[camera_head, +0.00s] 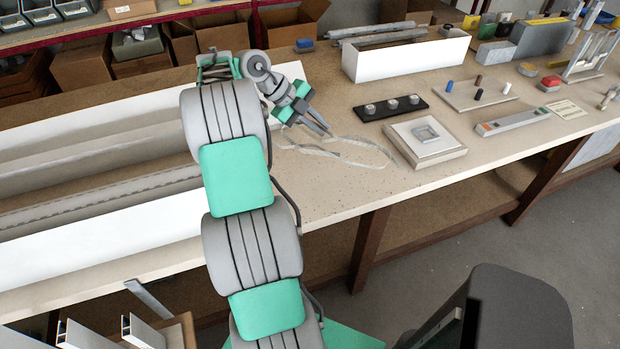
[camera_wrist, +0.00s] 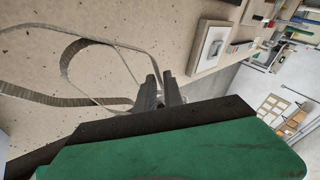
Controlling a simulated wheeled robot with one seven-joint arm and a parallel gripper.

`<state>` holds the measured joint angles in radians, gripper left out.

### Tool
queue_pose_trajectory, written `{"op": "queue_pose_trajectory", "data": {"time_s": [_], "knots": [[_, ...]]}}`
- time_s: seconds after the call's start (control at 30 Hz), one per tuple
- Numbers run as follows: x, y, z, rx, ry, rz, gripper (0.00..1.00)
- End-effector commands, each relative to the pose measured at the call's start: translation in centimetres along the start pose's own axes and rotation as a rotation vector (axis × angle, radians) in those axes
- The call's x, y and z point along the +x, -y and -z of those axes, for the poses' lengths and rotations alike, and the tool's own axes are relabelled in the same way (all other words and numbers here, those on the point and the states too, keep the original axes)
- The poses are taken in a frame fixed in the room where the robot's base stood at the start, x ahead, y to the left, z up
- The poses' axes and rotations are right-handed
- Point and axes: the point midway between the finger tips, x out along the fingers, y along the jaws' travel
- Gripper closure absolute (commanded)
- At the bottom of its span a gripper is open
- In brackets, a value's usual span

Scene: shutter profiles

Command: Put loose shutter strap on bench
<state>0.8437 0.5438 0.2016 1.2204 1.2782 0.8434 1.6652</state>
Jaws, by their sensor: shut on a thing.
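The shutter strap (camera_head: 360,143) is a thin pale grey band lying in loose loops over the bench top (camera_head: 330,205). In the wrist view, the strap (camera_wrist: 66,62) curls across the bench at left and runs to the fingers. My gripper (camera_head: 326,132) is low over the bench at the strap's left part. In the wrist view, my gripper (camera_wrist: 160,92) has its dark fingers close together with the strap between them. The exact grip point is partly hidden by my wrist's green and black housing. I cannot tell whether the strap touches the bench along its whole length.
A long white box (camera_head: 405,62) stands behind the strap. A black strip with round knobs (camera_head: 391,107) and a square block with a frame (camera_head: 425,140) lie right of it. A large white profile (camera_head: 100,220) fills the left side. The bench's front middle is clear.

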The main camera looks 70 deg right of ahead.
Motion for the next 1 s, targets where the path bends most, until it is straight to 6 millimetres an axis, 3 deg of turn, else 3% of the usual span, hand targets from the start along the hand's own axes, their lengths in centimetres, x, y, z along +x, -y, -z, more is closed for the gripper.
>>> {"op": "queue_pose_trajectory", "data": {"time_s": [0.53, 0.8, 0.83, 1.0], "knots": [[7.2, -5.3, -2.9, -0.003, -0.003, -0.001, 1.00], [8.0, -5.9, -3.3, 0.001, 0.000, 0.000, 1.00], [8.1, -6.0, -3.3, 0.000, 0.000, -0.001, 0.87], [8.0, -5.9, -3.3, 0.000, 0.000, 0.000, 0.73]]}}
